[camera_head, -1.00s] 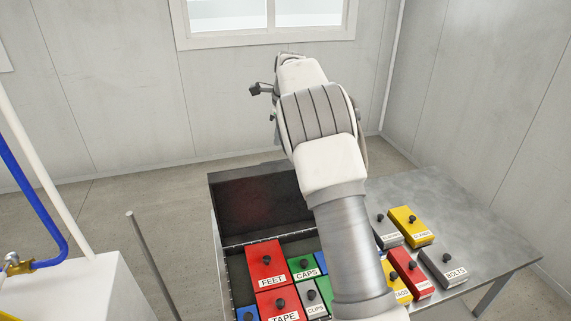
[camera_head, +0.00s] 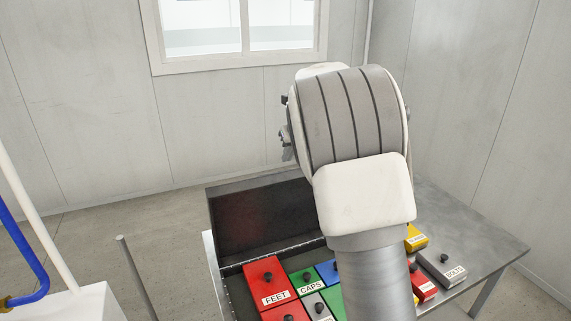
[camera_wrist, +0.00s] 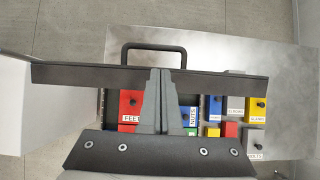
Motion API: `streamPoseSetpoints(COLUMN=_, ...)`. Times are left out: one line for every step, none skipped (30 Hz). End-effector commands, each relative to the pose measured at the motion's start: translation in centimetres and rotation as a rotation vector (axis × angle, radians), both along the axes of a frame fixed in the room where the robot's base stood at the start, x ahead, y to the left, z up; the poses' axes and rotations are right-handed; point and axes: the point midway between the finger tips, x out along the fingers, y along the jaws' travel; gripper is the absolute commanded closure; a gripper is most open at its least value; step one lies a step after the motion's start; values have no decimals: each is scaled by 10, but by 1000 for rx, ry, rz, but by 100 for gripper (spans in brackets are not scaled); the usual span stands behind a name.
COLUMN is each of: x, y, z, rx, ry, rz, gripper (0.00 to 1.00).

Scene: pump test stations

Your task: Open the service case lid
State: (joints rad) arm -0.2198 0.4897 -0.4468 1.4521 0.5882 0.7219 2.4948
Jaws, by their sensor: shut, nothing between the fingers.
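The service case stands on the grey table with its dark lid (camera_head: 262,215) raised at the back, roughly upright. In the wrist view a long dark strip (camera_wrist: 90,76) crosses the picture and looks like the lid's edge. A black handle (camera_wrist: 153,46) shows just beyond it. My gripper (camera_wrist: 161,72) is shut and empty, its fingertips overlapping the strip; I cannot tell whether they touch it. In the head view the fingers are hidden behind my arm. Inside the case lie a red FEET box (camera_head: 271,280), a green CAPS box (camera_head: 307,281) and several others.
The table (camera_head: 470,215) has loose labelled boxes right of the case, including a grey BOLTS box (camera_head: 441,268) and a yellow one (camera_head: 416,238). A grey post (camera_head: 135,275) and a white unit with a blue hose (camera_head: 22,225) stand left. Walls and a window are behind.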

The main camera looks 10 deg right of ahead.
Motion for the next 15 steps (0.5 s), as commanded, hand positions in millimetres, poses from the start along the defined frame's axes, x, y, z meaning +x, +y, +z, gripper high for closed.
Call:
streamPoseSetpoints(x=4, y=0, z=-7, rx=-2, ry=4, rz=-1, gripper=100)
streamPoseSetpoints(x=7, y=1, z=-12, rx=-2, ry=5, rz=-1, gripper=100)
streamPoseSetpoints(x=11, y=1, z=-17, rx=-1, ry=6, rz=0, gripper=100)
streamPoseSetpoints(x=14, y=2, z=-22, rx=-2, ry=6, rz=1, gripper=100)
streamPoseSetpoints(x=17, y=3, z=-27, rx=-1, ry=5, rz=1, gripper=100)
streamPoseSetpoints(x=21, y=4, z=-33, rx=-2, ry=5, rz=2, gripper=100)
streamPoseSetpoints(x=24, y=4, z=-37, rx=-2, ry=5, rz=2, gripper=100)
streamPoseSetpoints(x=27, y=4, z=-42, rx=-3, ry=6, rz=1, gripper=100)
streamPoseSetpoints(x=31, y=5, z=-47, rx=-3, ry=5, rz=1, gripper=100)
streamPoseSetpoints(x=34, y=5, z=-51, rx=-3, ry=4, rz=1, gripper=100)
streamPoseSetpoints(x=36, y=6, z=-54, rx=-2, ry=4, rz=2, gripper=100)
streamPoseSetpoints(x=39, y=7, z=-58, rx=-2, ry=4, rz=2, gripper=100)
streamPoseSetpoints(x=41, y=8, z=-61, rx=-2, ry=4, rz=2, gripper=100)
streamPoseSetpoints(x=43, y=8, z=-64, rx=-3, ry=5, rz=2, gripper=100)
streamPoseSetpoints(x=45, y=8, z=-67, rx=-2, ry=4, rz=2, gripper=100)
